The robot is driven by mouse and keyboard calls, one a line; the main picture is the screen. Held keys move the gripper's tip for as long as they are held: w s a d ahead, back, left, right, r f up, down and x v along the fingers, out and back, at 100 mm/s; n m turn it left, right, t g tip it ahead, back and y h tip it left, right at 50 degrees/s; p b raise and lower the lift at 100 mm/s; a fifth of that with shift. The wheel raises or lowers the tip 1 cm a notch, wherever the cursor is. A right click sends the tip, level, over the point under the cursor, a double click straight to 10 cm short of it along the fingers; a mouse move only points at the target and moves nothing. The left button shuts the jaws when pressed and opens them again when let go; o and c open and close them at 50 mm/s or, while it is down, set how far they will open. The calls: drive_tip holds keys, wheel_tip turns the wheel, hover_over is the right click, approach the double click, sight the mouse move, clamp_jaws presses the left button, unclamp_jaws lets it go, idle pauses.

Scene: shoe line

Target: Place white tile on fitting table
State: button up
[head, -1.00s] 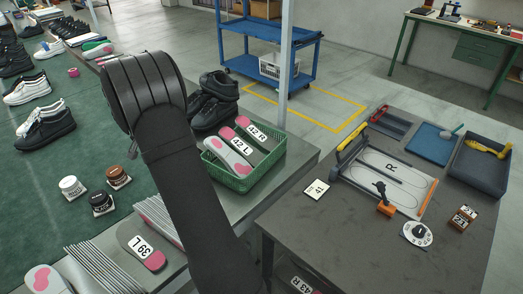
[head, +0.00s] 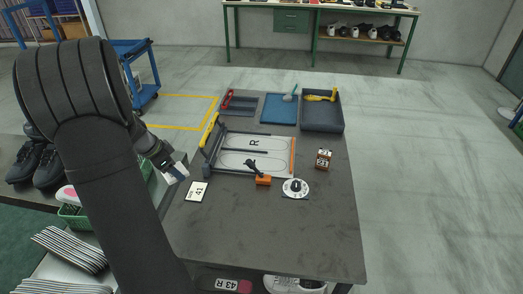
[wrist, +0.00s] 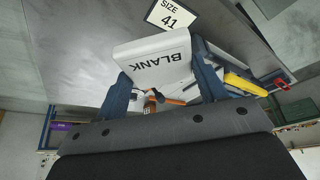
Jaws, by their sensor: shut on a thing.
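The white tile (wrist: 152,58), marked BLANK, is held between the two blue fingers of my gripper (wrist: 163,84) in the wrist view. In the head view my gripper (head: 165,160) shows at the left edge of the fitting table (head: 270,235), with a small part of the white tile (head: 179,172) at its tip. The tile appears to be above the table, apart from its top. A white card marked SIZE 41 (head: 196,192) lies on the table just right of and below the tile; it also shows in the wrist view (wrist: 170,17).
A sizing frame marked R (head: 254,143) with a yellow handle and orange clamp fills the table's middle. A dial (head: 295,188), number block (head: 323,159), blue tray (head: 279,108) and dark bin (head: 322,117) stand around it. The table's front is clear.

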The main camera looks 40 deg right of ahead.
drive_tip(key=s+d+m+g+y, duration=0.1)
drive_tip(key=s+d+m+g, duration=0.3)
drive_tip(key=s+d+m, duration=1)
drive_tip(key=n, duration=0.5)
hover_over(228, 208)
drive_tip(key=w+a, duration=0.1)
drive_tip(key=shift+t, duration=0.3)
wheel_tip(228, 208, down, 12)
drive_tip(key=shift+w+r, duration=0.1)
drive_tip(key=shift+r, duration=0.05)
drive_tip(key=shift+f, duration=2.05)
drive_tip(key=shift+f, duration=0.15)
drive_tip(key=o, duration=1)
